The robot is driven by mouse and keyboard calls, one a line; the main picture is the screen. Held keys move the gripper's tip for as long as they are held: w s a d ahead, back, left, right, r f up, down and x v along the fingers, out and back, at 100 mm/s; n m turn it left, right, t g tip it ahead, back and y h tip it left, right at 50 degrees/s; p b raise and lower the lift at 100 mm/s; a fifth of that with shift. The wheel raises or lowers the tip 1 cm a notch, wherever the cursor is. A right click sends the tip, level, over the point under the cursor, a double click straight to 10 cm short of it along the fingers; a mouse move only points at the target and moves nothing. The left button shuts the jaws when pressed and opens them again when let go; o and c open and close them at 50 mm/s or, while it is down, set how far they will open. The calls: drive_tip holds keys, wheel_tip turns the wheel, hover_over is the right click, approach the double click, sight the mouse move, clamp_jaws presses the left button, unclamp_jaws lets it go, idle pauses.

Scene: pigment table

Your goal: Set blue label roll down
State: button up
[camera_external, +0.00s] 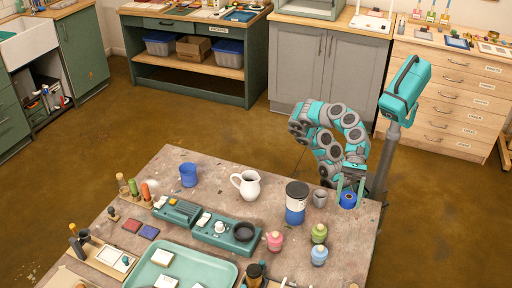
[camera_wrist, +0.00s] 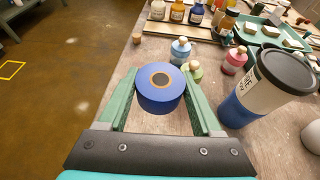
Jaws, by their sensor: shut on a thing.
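The blue label roll (camera_external: 347,200) is a short blue cylinder with a brown core around a dark hole. It also shows in the wrist view (camera_wrist: 160,98), between the two green fingers. My gripper (camera_external: 350,190) is shut on the roll near the table's right corner. In the wrist view my gripper (camera_wrist: 161,100) has a finger on each side of the roll, pointing along the table. The roll is upright with its hole facing up. I cannot tell whether its underside touches the tabletop (camera_external: 335,238).
A blue-and-white canister (camera_external: 296,203) with a dark lid and a grey cup (camera_external: 320,198) stand left of the roll. Green (camera_external: 319,233), blue (camera_external: 319,255) and pink (camera_external: 275,241) bottles stand in front. The table's edge is close on the right.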

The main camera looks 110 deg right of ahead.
sight(342, 224)
wheel_tip(342, 224, down, 2)
drive_tip(key=shift+f, duration=0.1)
drive_tip(key=shift+f+b, duration=2.1)
drive_tip(key=shift+f, duration=1.75)
drive_tip(key=shift+f, duration=0.1)
drive_tip(key=o, duration=1.4)
